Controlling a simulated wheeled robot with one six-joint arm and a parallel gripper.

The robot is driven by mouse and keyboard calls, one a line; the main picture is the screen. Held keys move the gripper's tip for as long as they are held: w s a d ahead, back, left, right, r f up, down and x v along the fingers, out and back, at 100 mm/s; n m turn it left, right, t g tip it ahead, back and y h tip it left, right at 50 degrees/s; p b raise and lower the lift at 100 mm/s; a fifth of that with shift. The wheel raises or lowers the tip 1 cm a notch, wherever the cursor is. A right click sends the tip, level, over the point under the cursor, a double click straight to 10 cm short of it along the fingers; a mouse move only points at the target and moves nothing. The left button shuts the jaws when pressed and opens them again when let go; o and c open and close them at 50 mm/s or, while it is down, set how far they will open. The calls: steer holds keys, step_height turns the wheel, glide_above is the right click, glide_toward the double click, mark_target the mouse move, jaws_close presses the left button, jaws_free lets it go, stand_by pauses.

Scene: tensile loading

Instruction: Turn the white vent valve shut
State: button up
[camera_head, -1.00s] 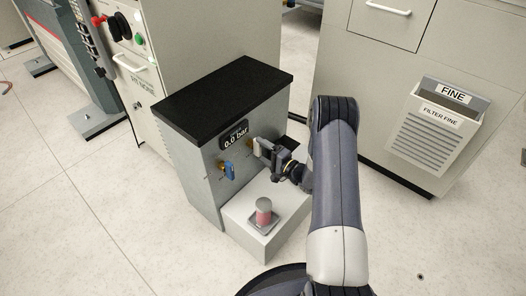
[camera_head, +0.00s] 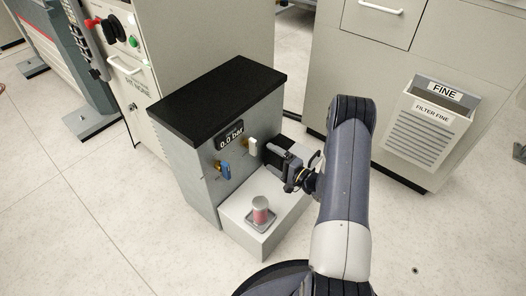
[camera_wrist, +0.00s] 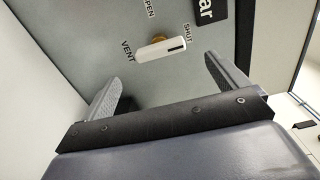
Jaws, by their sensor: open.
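The white vent valve handle (camera_head: 252,147) is on the grey front panel of the black-topped cabinet, to the right of a blue handle (camera_head: 224,171). In the wrist view the white handle (camera_wrist: 163,49) lies nearly level across a brass stem, between the labels VENT and SHUT, with its right end beside SHUT. The label OPEN is above it. My gripper (camera_head: 272,154) is open and empty, just right of the white handle and apart from it. In the wrist view its two fingers (camera_wrist: 163,72) stand below and either side of the handle, not touching it.
A display (camera_head: 230,134) above the valves reads 0.0 bar. A pale plinth (camera_head: 247,240) below carries a reddish cylinder (camera_head: 260,212) on a small square plate. A cabinet with a FILTER FINE bin (camera_head: 428,135) stands to the right.

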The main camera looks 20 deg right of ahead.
mark_target(256, 149)
steer(key=shift+v, duration=2)
steer(key=shift+a, duration=0.1)
steer(key=b+x, duration=0.2)
steer(key=x, duration=0.8)
steer(key=shift+w+a, duration=0.2)
steer(key=shift+w, duration=0.15)
